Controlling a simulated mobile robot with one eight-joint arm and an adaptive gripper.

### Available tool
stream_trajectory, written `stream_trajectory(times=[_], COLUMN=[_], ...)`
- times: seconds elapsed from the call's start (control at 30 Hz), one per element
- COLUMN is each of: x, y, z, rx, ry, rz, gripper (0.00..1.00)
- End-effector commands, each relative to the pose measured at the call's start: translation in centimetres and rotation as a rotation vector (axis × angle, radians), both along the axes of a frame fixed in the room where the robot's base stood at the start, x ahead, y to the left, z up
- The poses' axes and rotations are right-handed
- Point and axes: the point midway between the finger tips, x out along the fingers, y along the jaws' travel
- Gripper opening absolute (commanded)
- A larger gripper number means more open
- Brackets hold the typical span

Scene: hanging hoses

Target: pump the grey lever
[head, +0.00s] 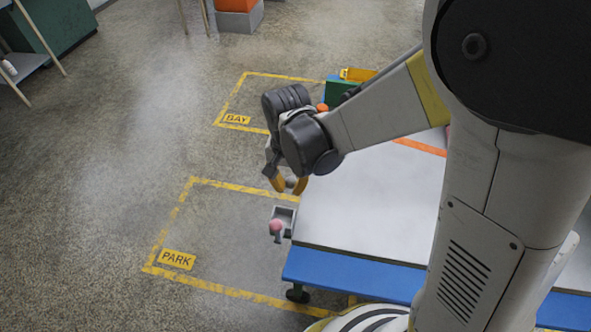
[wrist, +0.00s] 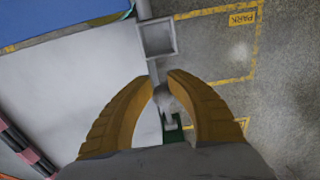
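My gripper (head: 288,186) hangs beside the left edge of the white-topped table, with its two yellow fingers a little apart. In the wrist view the gripper (wrist: 161,78) also shows a gap between its fingertips. A pale grey rounded piece, which may be the grey lever (wrist: 165,98), shows in that gap; I cannot tell whether the fingers touch it. In the head view no grey lever can be made out by the fingers.
A small grey open box (wrist: 158,38) sits at the edge of the table (head: 370,200), which has a blue front. A green box (head: 337,90) is behind my arm. Yellow floor outlines marked PARK (head: 177,259) and BAY (head: 236,119) enclose clear floor at left.

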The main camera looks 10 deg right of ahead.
Motion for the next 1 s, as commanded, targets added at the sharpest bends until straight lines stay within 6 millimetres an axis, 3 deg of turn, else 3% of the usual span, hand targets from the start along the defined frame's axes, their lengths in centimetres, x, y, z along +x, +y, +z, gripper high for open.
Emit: stream_trajectory(times=[0.23,0.67,1.0], x=[0.2,-0.2,-0.3], y=[-0.1,0.0,0.1], z=[-0.3,-3.2,-3.1], rx=[-0.002,-0.002,-0.003], ry=[-0.006,-0.007,-0.005], rz=[-0.002,-0.002,-0.002], gripper=[0.13,0.13,0.13])
